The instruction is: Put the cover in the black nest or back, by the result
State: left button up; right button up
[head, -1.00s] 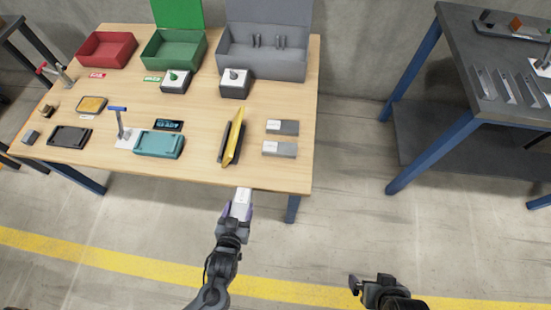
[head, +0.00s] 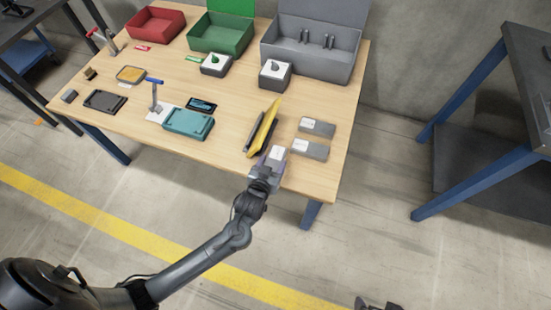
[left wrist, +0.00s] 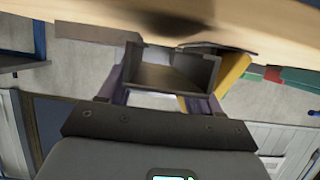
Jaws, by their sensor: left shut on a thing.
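My left gripper (head: 268,168) is shut on a grey cover with a white label (head: 276,154), at the table's front edge by the yellow stand. In the left wrist view the cover (left wrist: 168,78) shows its hollow side between the purple-grey fingers. Two more grey covers (head: 317,127) (head: 310,150) lie to its right on the table. A black nest (head: 105,101) lies at the left of the table and looks empty. A teal nest (head: 188,123) with a small dark display (head: 201,104) sits nearer the middle. Only the top of my right gripper (head: 377,305) shows at the bottom edge.
A yellow and dark stand (head: 263,127) rises close to my left gripper. Red (head: 155,24), green (head: 221,37) and grey (head: 312,53) bins line the back. Two button boxes (head: 216,64) (head: 275,74) and a blue-handled clamp (head: 155,96) stand mid-table.

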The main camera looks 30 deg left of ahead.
aim_at(273, 164)
pick_arm(q)
jog(key=shift+w+a+b, duration=0.15)
jog(key=shift+w+b, duration=0.15)
jog(key=shift+w, duration=0.3)
jog(key=shift+b+x, duration=0.85)
jog(key=shift+x, duration=0.55)
jog(key=shift+s+f, duration=0.25)
jog(key=shift+s, duration=0.15)
jog(key=shift+w+f, duration=0.1)
jog(key=o, duration=1.4)
